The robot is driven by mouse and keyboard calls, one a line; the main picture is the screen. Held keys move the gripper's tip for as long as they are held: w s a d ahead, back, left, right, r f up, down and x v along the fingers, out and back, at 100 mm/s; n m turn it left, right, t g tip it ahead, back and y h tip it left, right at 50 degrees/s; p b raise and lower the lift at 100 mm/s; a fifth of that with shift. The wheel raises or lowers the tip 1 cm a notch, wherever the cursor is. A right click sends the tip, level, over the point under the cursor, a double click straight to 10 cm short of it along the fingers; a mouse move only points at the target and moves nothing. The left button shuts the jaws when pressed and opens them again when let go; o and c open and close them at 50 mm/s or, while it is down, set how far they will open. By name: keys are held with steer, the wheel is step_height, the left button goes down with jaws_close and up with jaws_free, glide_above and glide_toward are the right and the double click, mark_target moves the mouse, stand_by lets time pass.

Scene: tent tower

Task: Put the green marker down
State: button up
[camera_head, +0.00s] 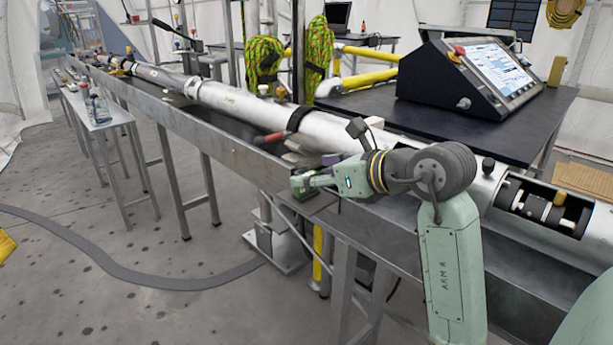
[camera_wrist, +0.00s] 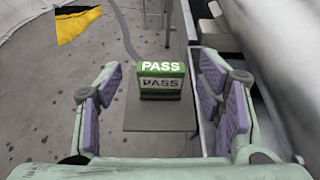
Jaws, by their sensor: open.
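The green marker (camera_wrist: 162,89) is a small block with a bright "PASS" label on top and a second "PASS" on its near face. In the wrist view it stands upright on a flat grey plate (camera_wrist: 150,119). My gripper (camera_wrist: 159,74) is open, with its purple-padded fingers spread to the left and right of the marker and visible gaps on both sides. In the head view my gripper (camera_head: 300,183) is low over the front edge of the long metal bench, and the marker is mostly hidden by the fingers there.
A long silver tube (camera_head: 240,103) lies along the metal bench (camera_head: 185,118) behind my gripper. A red-handled tool (camera_head: 270,138) is on the bench to the left. A console with a screen (camera_head: 495,68) stands on a dark table at right. The floor in front is mostly open.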

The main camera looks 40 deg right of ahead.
steer(key=v, duration=0.8)
steer(key=shift+b, duration=0.45)
steer(key=shift+s, duration=0.1)
